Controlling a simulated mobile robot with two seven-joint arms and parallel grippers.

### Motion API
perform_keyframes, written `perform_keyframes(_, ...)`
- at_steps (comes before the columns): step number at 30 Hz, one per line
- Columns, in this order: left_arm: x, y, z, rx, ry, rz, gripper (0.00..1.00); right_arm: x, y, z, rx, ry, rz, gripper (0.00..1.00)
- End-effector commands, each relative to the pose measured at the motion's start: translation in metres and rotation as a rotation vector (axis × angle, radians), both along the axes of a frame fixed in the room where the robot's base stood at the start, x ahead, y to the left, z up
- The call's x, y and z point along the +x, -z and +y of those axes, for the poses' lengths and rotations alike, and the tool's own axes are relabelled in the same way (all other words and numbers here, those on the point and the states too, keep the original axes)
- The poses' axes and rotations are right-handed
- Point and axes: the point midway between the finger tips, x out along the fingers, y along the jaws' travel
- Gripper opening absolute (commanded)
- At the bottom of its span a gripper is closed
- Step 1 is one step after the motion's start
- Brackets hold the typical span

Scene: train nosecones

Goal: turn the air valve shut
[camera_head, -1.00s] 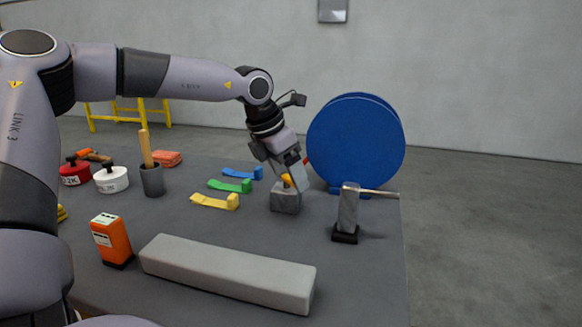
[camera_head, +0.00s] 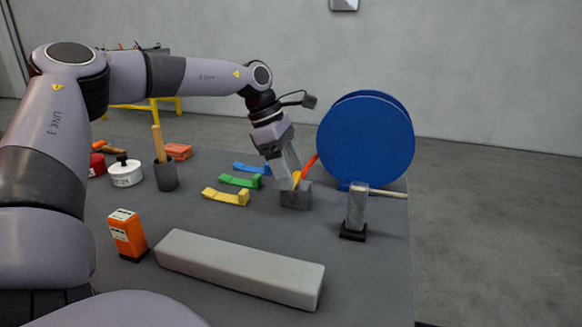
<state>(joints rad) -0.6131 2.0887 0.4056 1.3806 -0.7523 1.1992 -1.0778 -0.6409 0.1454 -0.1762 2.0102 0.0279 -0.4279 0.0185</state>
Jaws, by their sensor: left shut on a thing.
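The air valve is a small grey block (camera_head: 296,196) on the table, in front of the blue disc. A yellow part shows on top of it, and an orange-red lever (camera_head: 309,166) slants up to the right from there. My left gripper (camera_head: 294,181) points down at the top of the block from behind and left. It is shut on the lever near its lower end. The fingers hide part of the lever and its joint with the block. My right gripper is not in view.
A large blue disc (camera_head: 366,140) stands behind the valve. A long grey bar (camera_head: 240,268) lies in front.

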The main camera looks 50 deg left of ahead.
Motion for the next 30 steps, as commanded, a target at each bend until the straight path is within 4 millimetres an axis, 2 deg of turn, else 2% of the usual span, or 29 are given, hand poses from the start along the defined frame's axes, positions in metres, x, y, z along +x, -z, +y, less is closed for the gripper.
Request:
perform_keyframes(9,0.0006,-0.0007,0.0017,0.002,0.068,-0.004,0.44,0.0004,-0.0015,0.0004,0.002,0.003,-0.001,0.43)
perform_keyframes(21,0.0005,-0.0008,0.0017,0.004,0.075,-0.003,0.44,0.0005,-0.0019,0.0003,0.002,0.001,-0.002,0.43)
perform_keyframes(22,0.0005,-0.0008,0.0017,0.004,0.075,-0.003,0.84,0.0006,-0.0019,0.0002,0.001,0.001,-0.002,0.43)
perform_keyframes(23,0.0005,-0.0007,0.0017,0.004,0.075,-0.003,0.94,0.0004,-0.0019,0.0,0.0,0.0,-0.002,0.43)
perform_keyframes(24,0.0004,-0.0007,0.0018,0.003,0.074,-0.004,1.0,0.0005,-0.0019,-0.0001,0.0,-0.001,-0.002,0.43)
perform_keyframes(30,0.0002,-0.0009,0.0018,0.003,0.072,-0.003,1.0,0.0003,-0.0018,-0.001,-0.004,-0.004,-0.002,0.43)
